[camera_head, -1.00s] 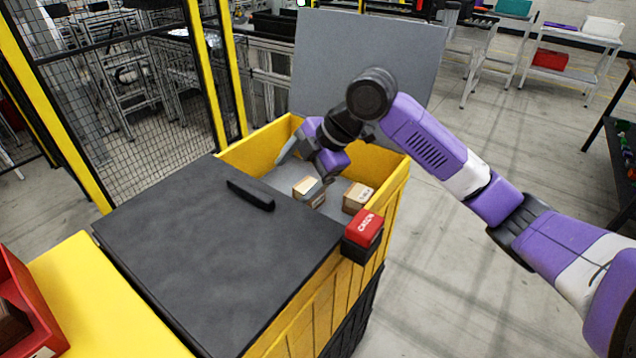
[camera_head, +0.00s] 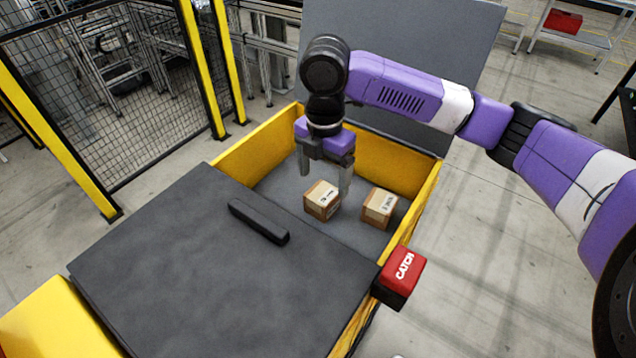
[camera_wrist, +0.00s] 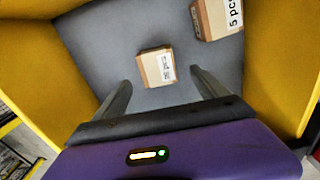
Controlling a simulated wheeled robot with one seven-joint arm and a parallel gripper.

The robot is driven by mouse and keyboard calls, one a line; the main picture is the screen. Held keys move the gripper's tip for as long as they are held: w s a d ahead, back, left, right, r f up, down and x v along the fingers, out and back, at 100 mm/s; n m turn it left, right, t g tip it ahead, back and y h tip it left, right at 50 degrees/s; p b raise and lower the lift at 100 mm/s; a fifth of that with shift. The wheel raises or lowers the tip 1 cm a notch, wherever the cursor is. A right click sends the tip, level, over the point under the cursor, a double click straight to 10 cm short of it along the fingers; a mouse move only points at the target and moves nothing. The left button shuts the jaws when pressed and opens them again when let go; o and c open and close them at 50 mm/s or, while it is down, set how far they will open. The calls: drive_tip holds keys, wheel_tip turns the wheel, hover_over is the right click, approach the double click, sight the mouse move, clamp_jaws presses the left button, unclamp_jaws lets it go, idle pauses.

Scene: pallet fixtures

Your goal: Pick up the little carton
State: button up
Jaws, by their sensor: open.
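Two small brown cartons with white labels lie on the grey floor of the yellow bin. In the head view, the left carton (camera_head: 322,200) is close in front of my gripper (camera_head: 324,180), and the right carton (camera_head: 380,208) is a short way to its right. My gripper points down into the bin, open and empty, with its fingers apart. In the wrist view, a smaller-looking carton (camera_wrist: 157,66) lies ahead of the gap between the fingers (camera_wrist: 160,90). A larger-looking carton (camera_wrist: 217,17) marked "5 pcs" is cut off at the top. Which carton matches which across views is not certain.
The yellow bin (camera_head: 400,164) has walls around the cartons. A dark lid panel with a black handle (camera_head: 258,221) covers its near part, and a grey panel (camera_head: 420,50) stands behind.

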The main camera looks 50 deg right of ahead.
sight(322, 193)
drive_tip(key=shift+w+d+f, duration=0.2)
drive_tip(key=shift+f, duration=0.05)
drive_tip(key=shift+f+p, duration=1)
drive_tip(key=shift+f, duration=2.65)
drive_tip(key=shift+c, duration=0.4)
drive_tip(key=shift+a, duration=0.1)
drive_tip(key=c, duration=1.4)
drive_tip(key=shift+c, duration=0.6)
drive_tip(key=shift+r, duration=0.15)
